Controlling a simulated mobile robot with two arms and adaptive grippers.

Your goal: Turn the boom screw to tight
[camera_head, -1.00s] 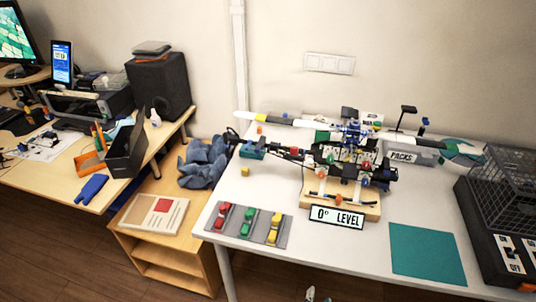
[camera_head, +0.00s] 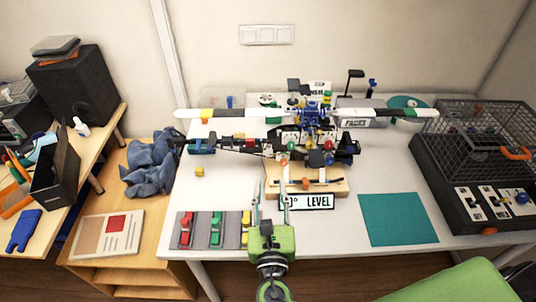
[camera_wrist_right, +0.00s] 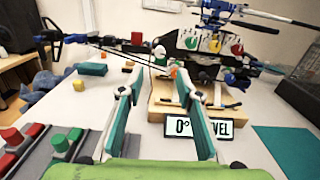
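A model helicopter (camera_head: 312,125) stands on a wooden block (camera_head: 335,187) on the white table, its dark tail boom (camera_head: 225,145) reaching left. In the right wrist view the boom (camera_wrist_right: 110,40) carries a red block (camera_wrist_right: 137,38). Green (camera_wrist_right: 190,42) and red (camera_wrist_right: 237,49) round knobs sit on the helicopter's side. I cannot tell which part is the boom screw. My right gripper (camera_head: 271,184) is open and empty in front of the helicopter, its fingertips apart, also in the right wrist view (camera_wrist_right: 156,78). My left gripper is not in view.
A "0° LEVEL" sign (camera_head: 312,202) is partly hidden by my right gripper. A teal mat (camera_head: 398,219) lies right, beside a black wire cage (camera_head: 470,125).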

